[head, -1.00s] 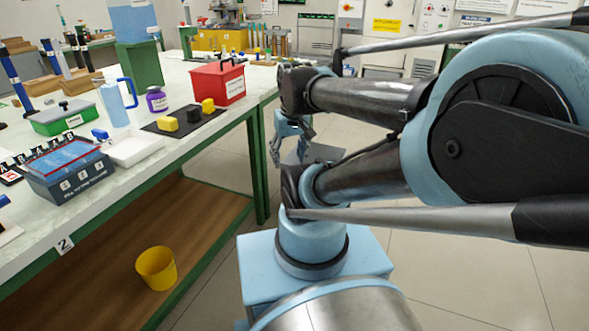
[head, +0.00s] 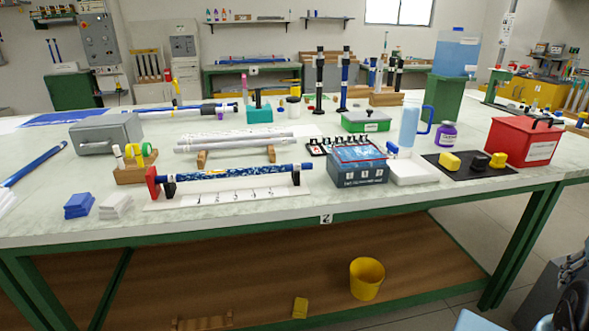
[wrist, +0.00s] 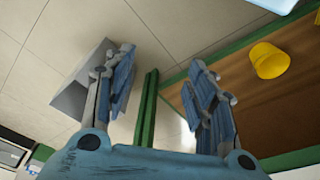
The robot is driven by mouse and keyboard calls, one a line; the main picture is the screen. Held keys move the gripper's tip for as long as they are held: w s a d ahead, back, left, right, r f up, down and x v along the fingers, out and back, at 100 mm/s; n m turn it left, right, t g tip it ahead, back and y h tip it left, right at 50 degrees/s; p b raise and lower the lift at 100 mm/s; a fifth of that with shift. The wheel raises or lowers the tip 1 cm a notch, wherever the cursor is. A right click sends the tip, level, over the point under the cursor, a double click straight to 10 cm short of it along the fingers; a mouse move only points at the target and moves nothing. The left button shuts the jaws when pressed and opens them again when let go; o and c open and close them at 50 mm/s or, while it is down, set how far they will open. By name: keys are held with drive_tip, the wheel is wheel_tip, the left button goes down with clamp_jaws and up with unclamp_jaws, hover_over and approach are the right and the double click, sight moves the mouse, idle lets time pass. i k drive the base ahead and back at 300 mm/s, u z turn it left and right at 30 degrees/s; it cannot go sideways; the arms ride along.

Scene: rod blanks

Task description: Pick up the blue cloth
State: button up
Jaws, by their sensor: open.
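The blue cloth (head: 79,205) is a small folded stack on the front left of the workbench (head: 230,225) in the head view. A folded white cloth (head: 115,206) lies just to its right. My gripper (wrist: 163,57) shows in the wrist view with its two fingers spread wide and nothing between them. It is away from the bench top, with the floor and the bench's lower shelf beyond it. The blue cloth is not in the wrist view. Only part of my arm shows at the lower right edge of the head view.
A rod in a stand (head: 235,180), a grey box (head: 107,131) and a tape holder (head: 135,165) stand near the cloths. A dark blue box (head: 359,174) and red box (head: 523,142) are further right. A yellow bucket (head: 367,278) is on the lower shelf.

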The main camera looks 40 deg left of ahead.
sight(80, 205)
drive_tip(key=u, duration=3.35)
